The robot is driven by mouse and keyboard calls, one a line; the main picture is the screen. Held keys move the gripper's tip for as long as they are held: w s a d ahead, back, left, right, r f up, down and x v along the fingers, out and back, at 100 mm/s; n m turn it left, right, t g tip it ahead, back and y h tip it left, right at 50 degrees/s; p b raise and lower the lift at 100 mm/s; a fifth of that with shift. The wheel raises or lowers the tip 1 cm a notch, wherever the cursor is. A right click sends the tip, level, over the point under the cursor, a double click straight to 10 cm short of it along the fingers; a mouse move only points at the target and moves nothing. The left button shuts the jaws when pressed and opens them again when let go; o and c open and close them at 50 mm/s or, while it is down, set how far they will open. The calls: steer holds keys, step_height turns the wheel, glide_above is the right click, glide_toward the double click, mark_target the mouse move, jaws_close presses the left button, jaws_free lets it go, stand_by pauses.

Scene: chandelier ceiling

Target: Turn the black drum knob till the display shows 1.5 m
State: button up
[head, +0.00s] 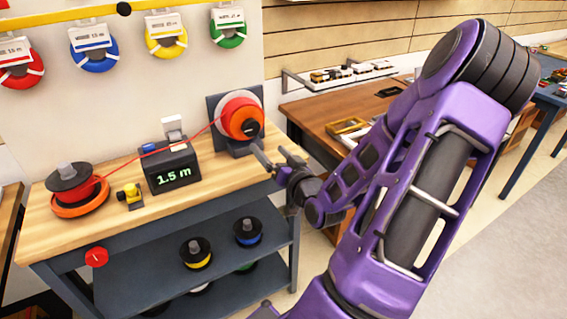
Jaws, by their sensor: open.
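The display (171,178) is a dark box on the wooden bench, and its green digits read 1.5 m. The orange-red drum (238,112) stands at the bench's right end on a dark mount. A small dark part on the drum's face (252,128) looks like the black knob, partly hard to make out. A red line runs from the drum past the display box to a reel (72,185) at the left. My gripper (275,156) is open, just below and to the right of the drum. It appears empty and apart from the knob.
A yellow device (130,195) sits between the left reel and the display box. A red button (96,257) is on the bench's front edge. Several spools (195,252) lie on the shelf below. A brown desk (345,120) stands behind my arm.

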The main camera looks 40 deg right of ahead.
steer(key=p+v, duration=0.6)
steer(key=p, duration=0.1)
steer(key=shift+s+p, duration=0.3)
stand_by(0.4)
